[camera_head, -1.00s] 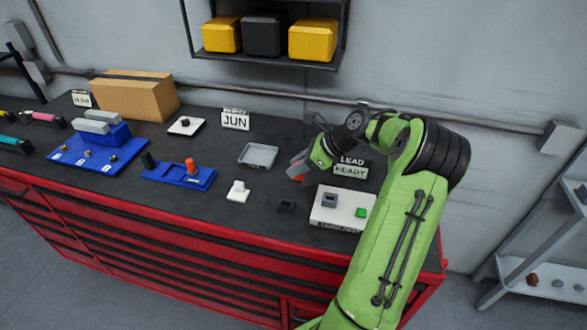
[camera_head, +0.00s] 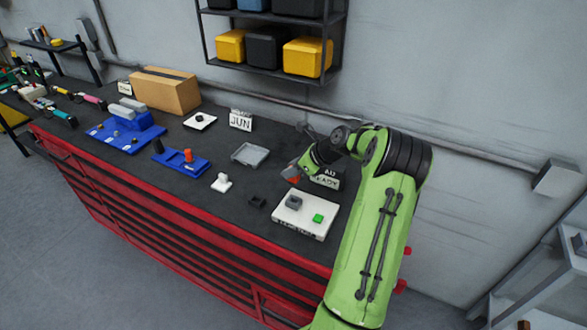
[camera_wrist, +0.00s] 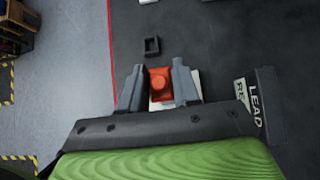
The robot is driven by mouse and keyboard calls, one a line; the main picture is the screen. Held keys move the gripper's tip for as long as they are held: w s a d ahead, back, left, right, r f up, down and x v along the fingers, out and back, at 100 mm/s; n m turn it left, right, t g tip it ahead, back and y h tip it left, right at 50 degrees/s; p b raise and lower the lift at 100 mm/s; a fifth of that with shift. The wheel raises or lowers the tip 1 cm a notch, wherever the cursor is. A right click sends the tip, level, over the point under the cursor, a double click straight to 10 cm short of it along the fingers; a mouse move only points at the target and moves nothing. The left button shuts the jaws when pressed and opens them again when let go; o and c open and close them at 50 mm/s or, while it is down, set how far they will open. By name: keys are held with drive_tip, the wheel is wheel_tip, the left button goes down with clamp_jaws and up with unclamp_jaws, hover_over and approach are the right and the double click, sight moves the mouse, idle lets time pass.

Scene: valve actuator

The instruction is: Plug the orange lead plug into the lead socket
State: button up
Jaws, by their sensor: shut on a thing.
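My gripper (camera_head: 293,177) is shut on the orange lead plug (camera_wrist: 160,84), which sits between the two grey fingers in the wrist view. In the head view only a small orange-red patch of the plug shows below the fingers, held above the bench behind the white board. A grey block with an opening (camera_head: 293,202), which looks like the lead socket, stands on the white board (camera_head: 305,226). The plug is apart from that block in the head view. In the wrist view the plug and fingers hide most of the white board, and the socket cannot be made out.
A green button (camera_head: 318,218) is on the white board. A small dark square holder (camera_head: 257,202) lies to its left; it also shows empty in the wrist view (camera_wrist: 151,46). The lead sign (camera_head: 325,181) stands close behind the gripper. A grey tray (camera_head: 250,154) is farther left.

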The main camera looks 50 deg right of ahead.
sight(294, 185)
drive_tip(key=shift+s+d+f, duration=0.1)
drive_tip(key=shift+s+f, duration=0.15)
wheel_tip(294, 185, down, 5)
drive_tip(key=b, duration=0.2)
drive_tip(key=shift+f+b, duration=0.1)
drive_tip(key=shift+b, duration=0.2)
drive_tip(key=shift+f, duration=0.1)
drive_tip(key=shift+w, duration=0.1)
drive_tip(key=shift+p, duration=0.35)
drive_tip(key=shift+p, duration=0.9)
idle(0.5)
drive_tip(key=shift+f+b, duration=0.5)
drive_tip(key=shift+f, duration=0.85)
drive_tip(key=o, duration=1.1)
